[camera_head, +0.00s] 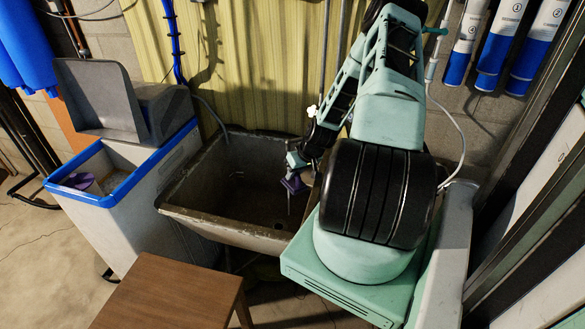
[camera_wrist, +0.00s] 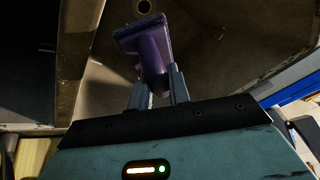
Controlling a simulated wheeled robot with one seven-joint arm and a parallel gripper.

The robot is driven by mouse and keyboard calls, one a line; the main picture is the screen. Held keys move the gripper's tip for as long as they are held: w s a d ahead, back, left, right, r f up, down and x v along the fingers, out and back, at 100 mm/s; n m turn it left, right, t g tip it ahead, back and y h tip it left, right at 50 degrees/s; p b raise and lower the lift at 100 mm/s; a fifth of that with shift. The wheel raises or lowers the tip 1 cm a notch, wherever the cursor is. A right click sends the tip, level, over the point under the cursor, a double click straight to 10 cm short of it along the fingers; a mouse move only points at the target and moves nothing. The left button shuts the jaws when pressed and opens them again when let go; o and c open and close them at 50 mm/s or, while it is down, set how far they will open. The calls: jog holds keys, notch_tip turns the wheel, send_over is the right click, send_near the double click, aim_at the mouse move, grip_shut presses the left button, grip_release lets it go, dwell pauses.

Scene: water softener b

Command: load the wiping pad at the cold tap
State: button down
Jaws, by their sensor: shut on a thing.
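My gripper (camera_head: 297,160) is over the right side of the grey sink (camera_head: 195,212). It is shut on the handle of a purple wiping pad (camera_head: 294,184), which is held inside the sink area below the rim level. In the wrist view the pad (camera_wrist: 146,45) sticks out beyond the two fingers (camera_wrist: 159,88), its broad flat head at the far end. A thin pale vertical streak shows just below the pad in the head view; I cannot tell if it is water. A small white piece (camera_head: 312,111) shows beside my arm. I cannot make out the cold tap, which my arm may hide.
A white tank with a blue rim (camera_head: 118,190) stands open left of the sink, its grey lid raised. A brown wooden table (camera_head: 165,295) is in front. Blue-and-white cylinders (camera_head: 503,45) hang at upper right. The sink drain (camera_wrist: 144,7) shows in the wrist view.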

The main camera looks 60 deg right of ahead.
aim_at(296, 174)
jog(key=shift+s+a+r+p, duration=0.7)
jog(key=shift+a+r+p, duration=0.05)
jog(key=shift+a+r, duration=0.2)
jog(key=shift+s+a+r+p, duration=0.65)
jog(key=shift+a+r+p, duration=0.05)
jog(key=shift+a+r, duration=0.25)
